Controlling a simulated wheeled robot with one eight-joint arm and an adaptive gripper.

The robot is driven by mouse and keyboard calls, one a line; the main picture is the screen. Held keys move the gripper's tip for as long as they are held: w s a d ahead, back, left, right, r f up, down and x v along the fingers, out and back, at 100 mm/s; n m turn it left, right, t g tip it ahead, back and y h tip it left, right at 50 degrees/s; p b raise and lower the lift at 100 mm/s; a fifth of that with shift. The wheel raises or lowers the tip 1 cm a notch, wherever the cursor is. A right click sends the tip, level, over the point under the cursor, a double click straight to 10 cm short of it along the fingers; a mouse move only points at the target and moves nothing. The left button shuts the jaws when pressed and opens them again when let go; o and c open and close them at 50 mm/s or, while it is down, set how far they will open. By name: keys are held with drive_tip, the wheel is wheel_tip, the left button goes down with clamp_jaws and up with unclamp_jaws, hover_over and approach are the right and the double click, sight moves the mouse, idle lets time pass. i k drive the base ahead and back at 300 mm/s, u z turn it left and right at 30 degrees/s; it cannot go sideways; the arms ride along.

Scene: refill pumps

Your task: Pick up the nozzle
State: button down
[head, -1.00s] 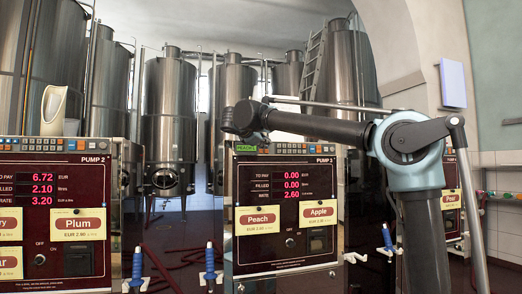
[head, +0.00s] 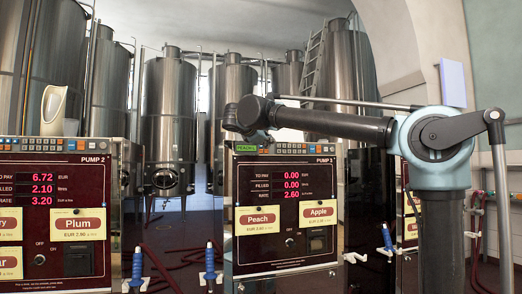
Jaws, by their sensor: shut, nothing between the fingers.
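Three blue-handled nozzles stand upright in white holders beside the pumps. One nozzle (head: 137,265) is right of the left pump, one nozzle (head: 210,262) is just left of the middle pump, and one nozzle (head: 387,240) is to the right of the middle pump. Their lower ends are cut off or too small to tell. My arm reaches in from the right, above the middle pump. Its dark wrist end is above that pump's top left corner, apart from all three nozzles. The fingers of my gripper cannot be made out.
The left pump (head: 60,222) reads 6.72, with a beige scoop-like object (head: 53,104) on top. The middle pump (head: 284,215) reads 0.00 and has Peach and Apple labels. Another pump (head: 411,228) is partly behind my arm. Dark red hoses (head: 178,262) lie on the floor; steel tanks (head: 168,110) stand behind.

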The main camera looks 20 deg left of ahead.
sight(210, 275)
drive_tip(key=u, duration=1.1)
